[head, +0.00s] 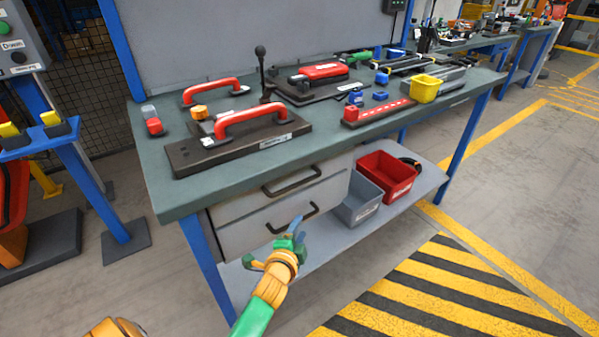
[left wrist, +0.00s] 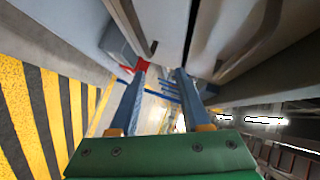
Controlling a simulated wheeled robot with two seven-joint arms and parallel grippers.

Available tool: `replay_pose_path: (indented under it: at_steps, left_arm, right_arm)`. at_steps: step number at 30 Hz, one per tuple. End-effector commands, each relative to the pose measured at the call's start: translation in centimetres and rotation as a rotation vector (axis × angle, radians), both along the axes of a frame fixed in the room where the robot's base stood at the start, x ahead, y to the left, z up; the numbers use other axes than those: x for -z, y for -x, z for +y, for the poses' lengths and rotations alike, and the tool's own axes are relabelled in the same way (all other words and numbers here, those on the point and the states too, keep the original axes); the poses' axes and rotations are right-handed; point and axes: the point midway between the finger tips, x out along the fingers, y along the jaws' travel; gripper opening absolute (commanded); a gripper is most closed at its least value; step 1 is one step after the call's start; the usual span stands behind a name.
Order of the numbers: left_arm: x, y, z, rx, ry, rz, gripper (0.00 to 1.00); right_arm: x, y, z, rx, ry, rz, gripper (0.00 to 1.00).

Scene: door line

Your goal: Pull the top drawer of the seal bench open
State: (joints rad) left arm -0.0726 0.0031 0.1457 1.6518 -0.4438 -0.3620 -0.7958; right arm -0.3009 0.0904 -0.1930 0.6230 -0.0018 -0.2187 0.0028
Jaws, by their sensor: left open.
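The seal bench (head: 165,198) has two grey drawers under its left part. The top drawer (head: 325,185) is shut, with a dark bar handle (head: 292,182). The lower drawer (head: 240,238) is shut too, with a similar handle (head: 291,219). My left gripper (head: 296,232) is in front of the lower drawer, near its handle. Its blue fingers are apart with nothing between them in the left wrist view (left wrist: 160,72). There the drawer fronts are seen edge-on, and dark handles (left wrist: 149,48) show near the fingertips. Contact with a handle cannot be told. My right gripper is not in view.
A grey bin (head: 360,200) and a red bin (head: 387,177) stand on the lower shelf (head: 428,182), right of the drawers. Striped floor (head: 440,295) in front is clear.

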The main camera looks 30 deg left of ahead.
Motion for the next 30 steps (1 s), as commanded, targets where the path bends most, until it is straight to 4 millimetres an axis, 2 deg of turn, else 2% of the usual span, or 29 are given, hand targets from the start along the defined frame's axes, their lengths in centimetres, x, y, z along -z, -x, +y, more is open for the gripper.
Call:
replay_pose_path:
  at_steps: [1,3,6,16,19,26,30]
  left_arm:
    - [-4.3,-0.5,0.9,-0.012,-0.065,-0.048,0.47]
    - [-7.6,-0.7,1.8,-0.029,-0.142,-0.09,0.47]
    - [-9.2,-1.1,2.5,-0.04,-0.192,-0.112,0.47]
    - [-8.0,-6.6,4.7,-0.04,-0.195,-0.114,0.47]
    - [-8.0,-7.2,5.0,-0.039,-0.193,-0.113,0.47]
    - [-8.1,-7.3,5.0,-0.039,-0.192,-0.113,0.47]
    - [-8.1,-7.3,5.0,-0.039,-0.192,-0.112,0.09]
  right_arm:
    - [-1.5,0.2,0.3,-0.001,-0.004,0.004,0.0]
    - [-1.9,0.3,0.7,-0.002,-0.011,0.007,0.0]
    - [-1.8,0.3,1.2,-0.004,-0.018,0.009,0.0]
    - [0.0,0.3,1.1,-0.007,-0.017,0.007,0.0]
    - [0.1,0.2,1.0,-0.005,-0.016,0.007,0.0]
    - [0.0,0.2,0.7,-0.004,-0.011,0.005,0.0]
    - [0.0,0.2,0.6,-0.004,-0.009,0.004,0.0]
